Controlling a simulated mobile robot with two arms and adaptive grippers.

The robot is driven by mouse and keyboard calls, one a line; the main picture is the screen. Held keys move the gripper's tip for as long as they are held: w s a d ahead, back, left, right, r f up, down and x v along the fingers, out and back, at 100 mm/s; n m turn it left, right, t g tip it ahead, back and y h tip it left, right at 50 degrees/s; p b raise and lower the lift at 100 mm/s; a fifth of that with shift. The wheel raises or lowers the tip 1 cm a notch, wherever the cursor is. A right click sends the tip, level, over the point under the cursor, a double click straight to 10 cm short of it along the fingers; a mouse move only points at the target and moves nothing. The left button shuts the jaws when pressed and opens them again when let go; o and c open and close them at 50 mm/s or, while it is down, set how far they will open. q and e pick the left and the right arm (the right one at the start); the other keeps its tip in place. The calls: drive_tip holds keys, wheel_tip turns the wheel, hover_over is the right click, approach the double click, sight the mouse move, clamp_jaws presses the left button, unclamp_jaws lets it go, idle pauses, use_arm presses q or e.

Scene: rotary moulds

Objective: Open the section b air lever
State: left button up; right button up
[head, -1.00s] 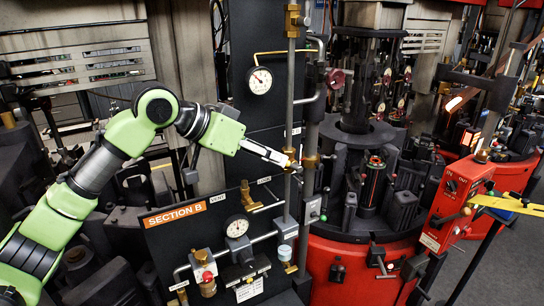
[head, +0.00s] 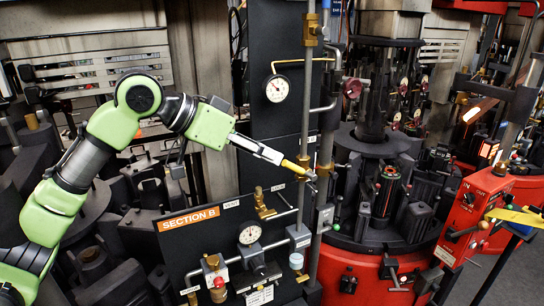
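The black Section B panel (head: 172,255) carries an orange sign (head: 188,217), a gauge (head: 250,235) and several small valves. Above it, a slim yellow lever handle (head: 294,168) slants down to the right toward a small fitting (head: 311,175) at the vertical grey pipe (head: 306,110). My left gripper (head: 282,160) comes from the left, with its slim pale fingers in line with the handle and at its upper left end. They seem to touch it. Whether the fingers are closed around it is too small to tell. My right gripper is not in view.
A second gauge (head: 277,88) hangs above the gripper on the dark column. More pipes stand close to the right of the handle. Dark machinery fills the space behind.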

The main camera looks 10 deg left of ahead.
use_arm(q)
drive_tip(key=v, duration=1)
idle(0.6)
drive_tip(key=shift+r, duration=0.1)
